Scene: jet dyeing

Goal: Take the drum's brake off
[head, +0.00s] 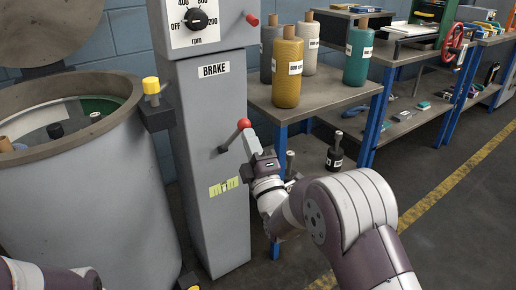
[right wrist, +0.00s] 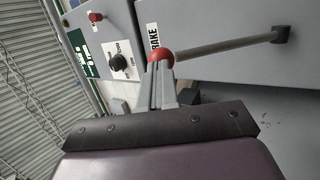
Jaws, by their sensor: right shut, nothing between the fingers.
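The brake lever (head: 232,137) sticks out from the grey control column, under a white BRAKE label (head: 214,70). It slants up to the right and ends in a red ball knob (head: 243,123). My right gripper (head: 247,134) is shut and empty, with its fingertips right at the knob. In the right wrist view the fingertips (right wrist: 159,68) are just below the red knob (right wrist: 160,56), touching or nearly so, and the lever's rod (right wrist: 225,45) runs from it to the pivot. The grey drum (head: 75,185) stands left of the column. My left gripper is out of view.
A yellow-capped fitting (head: 151,86) sits between drum and column. Above are an rpm dial (head: 197,19) and a red-tipped lever (head: 252,19). A table (head: 330,97) with yarn cones stands close to the right. Open floor (head: 455,210) lies further right.

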